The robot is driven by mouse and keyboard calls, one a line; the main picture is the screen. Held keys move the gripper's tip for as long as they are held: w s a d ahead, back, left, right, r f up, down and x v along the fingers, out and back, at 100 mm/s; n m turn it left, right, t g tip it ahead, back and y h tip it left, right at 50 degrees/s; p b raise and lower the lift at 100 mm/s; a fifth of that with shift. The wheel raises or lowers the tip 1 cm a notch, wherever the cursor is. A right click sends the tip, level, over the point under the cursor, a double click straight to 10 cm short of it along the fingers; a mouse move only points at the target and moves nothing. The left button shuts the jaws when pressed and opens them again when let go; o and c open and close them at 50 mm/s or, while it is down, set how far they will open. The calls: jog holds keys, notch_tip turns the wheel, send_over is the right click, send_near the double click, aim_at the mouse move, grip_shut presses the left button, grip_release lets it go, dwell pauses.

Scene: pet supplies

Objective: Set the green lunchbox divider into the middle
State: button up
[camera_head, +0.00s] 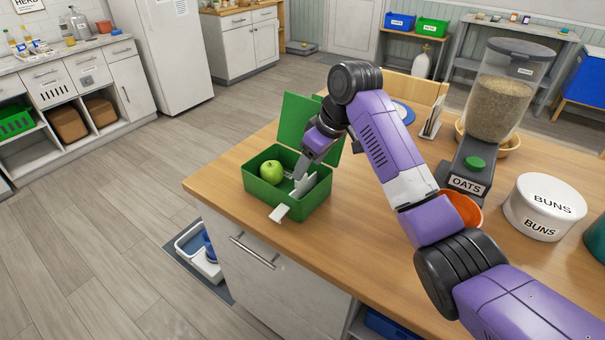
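A green lunchbox (262,195) sits open near the left end of the wooden counter, its lid (297,118) raised behind it. A green apple (271,172) lies in its left part. My gripper (298,178) reaches down into the box at this panel, right of the apple. The fingertips are small and partly hidden, so I cannot tell whether they are shut on the panel or apart. A white latch (279,213) hangs at the box's front.
Right of the box stand an oats dispenser (478,150), an orange bowl (467,208) partly behind my arm, and a white buns container (541,210). A blue-rimmed plate (405,111) lies behind my arm. The counter left and front of the box is clear.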

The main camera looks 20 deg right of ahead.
aim_at(301, 188)
jog(key=shift+x, duration=2.75)
grip_shut()
